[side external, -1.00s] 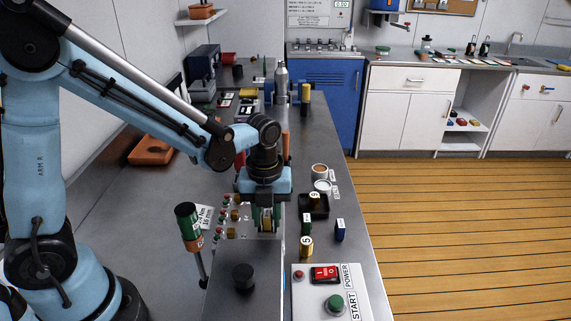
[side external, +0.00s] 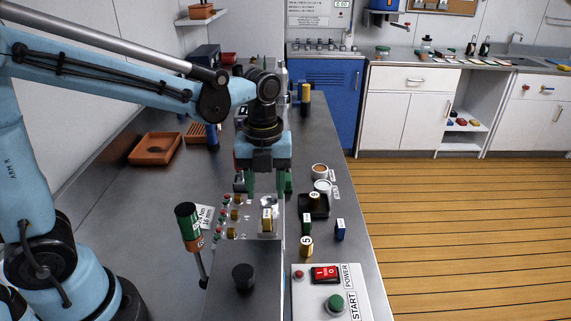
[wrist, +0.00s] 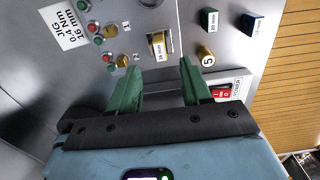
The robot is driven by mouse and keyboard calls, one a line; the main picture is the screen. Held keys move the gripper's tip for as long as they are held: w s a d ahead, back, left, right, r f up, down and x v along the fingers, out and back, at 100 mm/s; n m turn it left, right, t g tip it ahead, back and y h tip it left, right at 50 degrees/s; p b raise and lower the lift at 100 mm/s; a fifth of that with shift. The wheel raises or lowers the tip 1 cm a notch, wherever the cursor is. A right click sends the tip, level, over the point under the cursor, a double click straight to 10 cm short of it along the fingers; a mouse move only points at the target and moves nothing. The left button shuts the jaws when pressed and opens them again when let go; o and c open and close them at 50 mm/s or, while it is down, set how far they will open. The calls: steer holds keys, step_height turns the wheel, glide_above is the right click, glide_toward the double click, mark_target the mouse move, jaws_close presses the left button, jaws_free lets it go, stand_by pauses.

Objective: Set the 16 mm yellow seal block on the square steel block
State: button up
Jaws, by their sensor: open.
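The yellow seal block (side external: 267,222) stands on the grey panel in the side view, with a white label on it. In the wrist view the yellow block (wrist: 158,46) shows its label reading 16 mm. Pale metal shows along its edge, but I cannot clearly make out the square steel block under it. My gripper (side external: 269,187) is open and empty, raised above and behind the yellow block in the side view. In the wrist view my gripper (wrist: 160,69) has its two green fingers apart, with the block beyond their tips and not between them.
A round steel piece (side external: 268,202) sits behind the block. Green (side external: 306,223) and blue (side external: 340,231) blocks and a yellow cylinder marked 5 (side external: 306,247) stand to the right. A green-orange screwdriver (side external: 188,222) stands left.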

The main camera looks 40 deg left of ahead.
mark_target(267, 214)
step_height(267, 214, up, 4)
steer(key=r, duration=0.1)
steer(key=s+a+f+n+t, duration=0.1)
steer(key=s+a+n+t, duration=0.1)
steer(key=n, duration=1.1)
steer(key=s+a+f+n+t, duration=0.1)
steer(key=s+n+t, duration=0.3)
steer(key=n, duration=1)
steer(key=shift+a+t, duration=0.45)
steer(key=shift+t, duration=0.15)
steer(key=shift+f, duration=0.1)
